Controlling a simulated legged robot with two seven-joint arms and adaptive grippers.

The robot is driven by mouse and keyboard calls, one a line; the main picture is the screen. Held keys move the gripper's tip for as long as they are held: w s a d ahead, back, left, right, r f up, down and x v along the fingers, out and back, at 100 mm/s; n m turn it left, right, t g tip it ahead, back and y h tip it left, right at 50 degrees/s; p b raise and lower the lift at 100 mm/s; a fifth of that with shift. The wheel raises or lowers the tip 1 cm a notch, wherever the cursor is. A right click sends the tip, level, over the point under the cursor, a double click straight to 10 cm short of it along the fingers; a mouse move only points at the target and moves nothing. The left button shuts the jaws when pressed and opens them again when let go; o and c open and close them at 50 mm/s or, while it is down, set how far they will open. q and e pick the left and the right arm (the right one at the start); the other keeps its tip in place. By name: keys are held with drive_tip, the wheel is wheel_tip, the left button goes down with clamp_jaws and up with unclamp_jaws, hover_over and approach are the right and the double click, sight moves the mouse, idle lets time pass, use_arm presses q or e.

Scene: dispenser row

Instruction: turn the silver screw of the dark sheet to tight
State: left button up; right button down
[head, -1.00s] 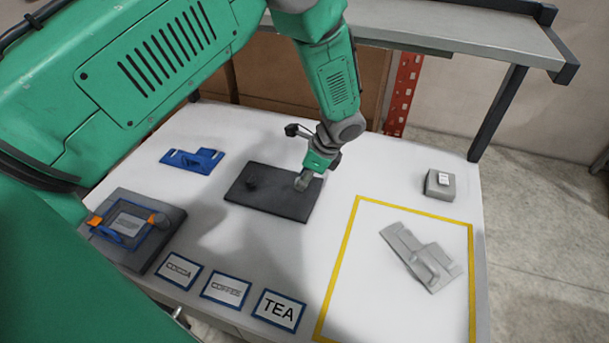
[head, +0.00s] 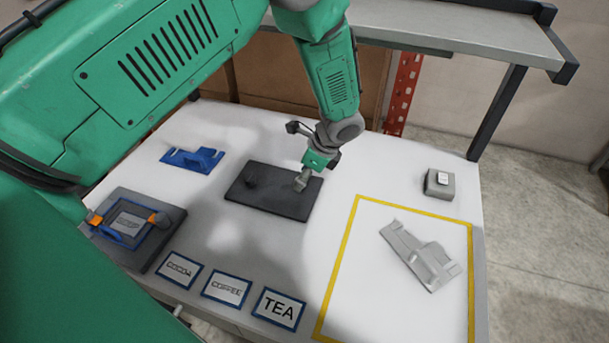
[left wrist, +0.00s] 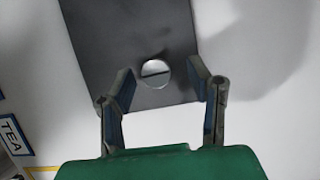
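The silver screw (left wrist: 155,73) shows in the left wrist view as a round slotted head near one end of the dark sheet (left wrist: 105,35). Its slot is nearly level in that view. My left gripper (head: 302,182) is over the right end of the sheet. In the left wrist view its two fingers (left wrist: 163,85) stand apart on either side of the screw, with gaps visible. In the head view the gripper hides the screw. My right gripper is not in view.
A blue part (head: 193,160) lies at the back left. A dark block with orange pieces (head: 160,240) is at the front left. COCOA, COFFEE and TEA cards (head: 278,309) line the front. A grey bracket (head: 420,255) lies inside a yellow outline; a small grey box (head: 440,187) stands behind.

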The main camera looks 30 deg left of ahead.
use_arm(q)
drive_tip(key=v, duration=1.2)
drive_tip(key=shift+f, duration=0.1)
idle(1.1)
